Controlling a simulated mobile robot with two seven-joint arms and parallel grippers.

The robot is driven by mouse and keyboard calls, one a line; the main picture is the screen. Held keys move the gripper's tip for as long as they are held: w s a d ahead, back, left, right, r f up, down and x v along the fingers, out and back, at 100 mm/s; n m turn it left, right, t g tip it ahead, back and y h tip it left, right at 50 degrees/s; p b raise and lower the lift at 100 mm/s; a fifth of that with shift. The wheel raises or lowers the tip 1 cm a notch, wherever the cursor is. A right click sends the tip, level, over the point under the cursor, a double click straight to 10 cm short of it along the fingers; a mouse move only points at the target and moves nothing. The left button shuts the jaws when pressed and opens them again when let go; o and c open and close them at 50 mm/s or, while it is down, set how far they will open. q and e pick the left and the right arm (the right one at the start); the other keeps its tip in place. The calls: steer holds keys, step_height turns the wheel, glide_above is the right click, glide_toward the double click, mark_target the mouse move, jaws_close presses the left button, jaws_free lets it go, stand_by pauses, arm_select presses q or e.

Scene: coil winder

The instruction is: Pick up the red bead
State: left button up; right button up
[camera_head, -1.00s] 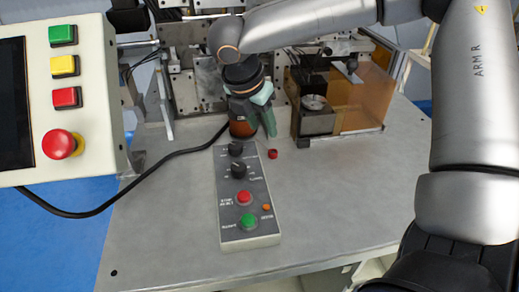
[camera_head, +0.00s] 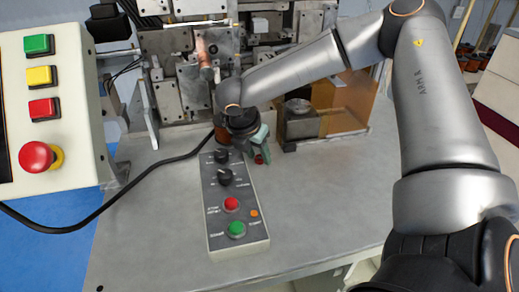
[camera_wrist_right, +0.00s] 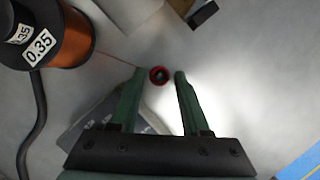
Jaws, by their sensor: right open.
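The red bead (camera_head: 260,159) is a small red piece on the grey table, just beyond the upper right end of the control box. In the right wrist view the bead (camera_wrist_right: 159,76) shows as a red ring with a dark centre. My right gripper (camera_wrist_right: 157,74) is open with its green fingers on either side of the bead, with gaps on both sides. In the head view the right gripper (camera_head: 259,155) points down at the bead and partly hides it. Whether the fingertips are at table height I cannot tell. My left gripper is not in view.
The control box (camera_head: 235,205) with knobs and buttons lies close in front. A copper wire spool (camera_wrist_right: 50,40) labelled 0.35 stands left of the gripper. A metal block (camera_head: 298,122) with an orange panel (camera_head: 345,103) stands behind right. The table's right side (camera_head: 330,195) is clear.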

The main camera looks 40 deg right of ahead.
mark_target(257, 158)
steer(key=shift+c, duration=0.2)
jaws_close()
stand_by(0.3)
steer(key=shift+r, duration=0.45)
step_height(257, 158, up, 3)
steer(key=shift+w+f, duration=0.1)
steer(key=shift+f, duration=0.1)
steer(key=s+a+r, duration=0.8)
steer(key=s+r, duration=0.1)
steer(key=s, duration=0.2)
steer(key=shift+s+r+p, duration=0.25)
steer(key=shift+s+p, duration=0.1)
